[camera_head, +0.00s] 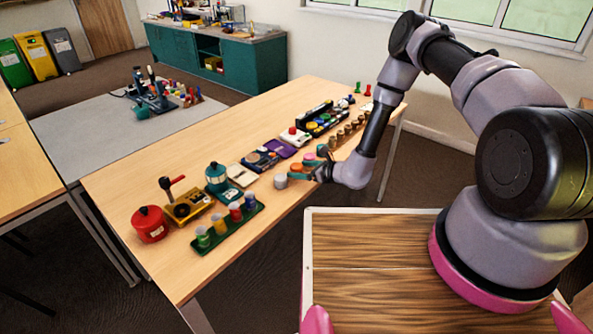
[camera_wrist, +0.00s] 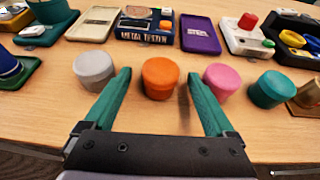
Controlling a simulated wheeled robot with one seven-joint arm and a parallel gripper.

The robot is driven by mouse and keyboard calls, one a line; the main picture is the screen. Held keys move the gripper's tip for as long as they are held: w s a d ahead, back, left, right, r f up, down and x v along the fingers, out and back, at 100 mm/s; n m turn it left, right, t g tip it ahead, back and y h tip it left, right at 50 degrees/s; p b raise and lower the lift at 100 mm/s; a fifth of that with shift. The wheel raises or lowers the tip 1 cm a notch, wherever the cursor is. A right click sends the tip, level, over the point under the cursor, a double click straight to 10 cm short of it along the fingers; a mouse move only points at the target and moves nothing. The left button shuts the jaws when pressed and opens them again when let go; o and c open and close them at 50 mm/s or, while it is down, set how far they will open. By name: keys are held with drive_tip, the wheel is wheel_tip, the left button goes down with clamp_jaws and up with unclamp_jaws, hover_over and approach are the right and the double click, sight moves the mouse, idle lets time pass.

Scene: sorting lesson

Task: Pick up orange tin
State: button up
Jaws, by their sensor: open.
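The orange tin (camera_wrist: 159,80) is a short round tin standing on the wooden table. In the wrist view it sits at the top of the gap between the two green fingers of my gripper (camera_wrist: 158,88), slightly beyond or level with the tips. The gripper is open and no finger clearly touches the tin. In the head view the orange tin (camera_head: 296,168) shows small beside my gripper (camera_head: 307,171) at the table's right edge.
A grey tin (camera_wrist: 94,68) stands just left of the left finger. A pink tin (camera_wrist: 223,78) is close by the right finger, with a teal tin (camera_wrist: 269,89) further right. Behind them stand a metal tester box (camera_wrist: 146,25) and a purple tray (camera_wrist: 200,34).

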drive_tip(key=shift+x, duration=1.05)
clamp_jaws()
drive_tip(key=shift+r, duration=0.1)
